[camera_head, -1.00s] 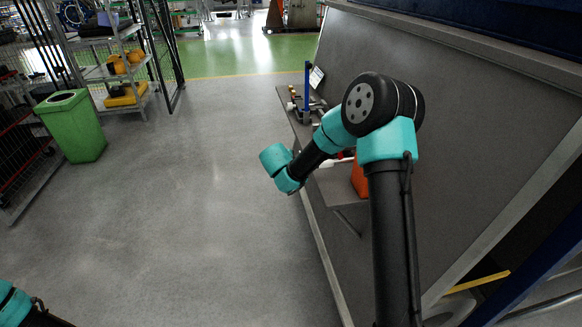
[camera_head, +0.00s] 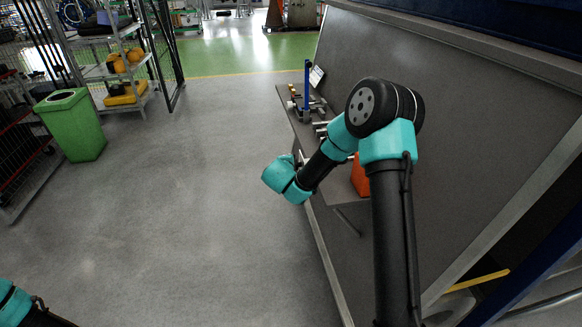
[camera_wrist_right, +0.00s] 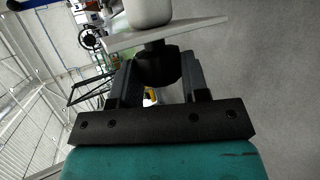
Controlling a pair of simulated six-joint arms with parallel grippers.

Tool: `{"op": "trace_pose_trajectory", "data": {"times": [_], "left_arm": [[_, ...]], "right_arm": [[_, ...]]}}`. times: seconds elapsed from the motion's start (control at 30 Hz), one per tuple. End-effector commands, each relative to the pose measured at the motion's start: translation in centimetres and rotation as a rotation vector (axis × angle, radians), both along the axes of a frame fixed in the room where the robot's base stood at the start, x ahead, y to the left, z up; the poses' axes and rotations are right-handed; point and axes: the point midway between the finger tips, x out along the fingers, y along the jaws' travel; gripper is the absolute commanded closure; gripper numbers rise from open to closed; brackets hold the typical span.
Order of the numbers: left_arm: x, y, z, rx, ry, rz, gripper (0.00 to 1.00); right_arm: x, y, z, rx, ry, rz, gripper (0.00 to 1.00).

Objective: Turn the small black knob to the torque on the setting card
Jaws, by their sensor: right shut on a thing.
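A round black knob (camera_wrist_right: 157,64) sits beneath a pale grey plate in the right wrist view. My right gripper (camera_wrist_right: 159,74) has one finger on each side of it and is shut on it. The knob's markings cannot be read. A small white card (camera_head: 317,76) with dark print stands at the bench's far end, too small to read. Only part of my left arm shows at the lower left; its gripper is out of view.
The grey bench (camera_head: 341,190) carries a blue upright post (camera_head: 307,84), small metal fittings and an orange object (camera_head: 360,177). A large dark grey panel (camera_head: 460,120) rises to its right. Open floor, a green bin (camera_head: 75,130) and shelving lie left.

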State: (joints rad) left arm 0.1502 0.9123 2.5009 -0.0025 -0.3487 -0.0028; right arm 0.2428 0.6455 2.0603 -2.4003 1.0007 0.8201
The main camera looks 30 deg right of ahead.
Motion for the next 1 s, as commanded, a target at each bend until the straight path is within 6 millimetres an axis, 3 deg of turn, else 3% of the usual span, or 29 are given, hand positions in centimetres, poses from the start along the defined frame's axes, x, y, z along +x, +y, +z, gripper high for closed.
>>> {"op": "trace_pose_trajectory", "data": {"times": [0.1, 0.13, 0.4, 0.77, 1.0], "left_arm": [[0.0, 0.0, 0.0, 0.000, 0.000, 0.000, 0.57], [0.0, 0.0, 0.0, 0.000, 0.000, 0.000, 0.57], [0.0, 0.0, 0.0, 0.000, 0.000, 0.000, 0.57], [0.0, 0.0, 0.0, 0.000, 0.000, 0.000, 0.57], [0.0, 0.0, 0.0, 0.000, 0.000, 0.000, 0.57]], "right_arm": [[-0.1, 0.0, -0.1, 0.002, 0.003, -0.003, 0.82], [-0.1, 0.0, -0.1, 0.002, 0.003, -0.003, 0.57], [-0.1, 0.0, -0.1, 0.001, 0.002, -0.001, 0.33], [-0.3, 0.3, 0.3, 0.001, 0.001, 0.000, 0.33], [-2.3, 2.3, 1.8, 0.000, 0.001, 0.001, 0.33]]}}
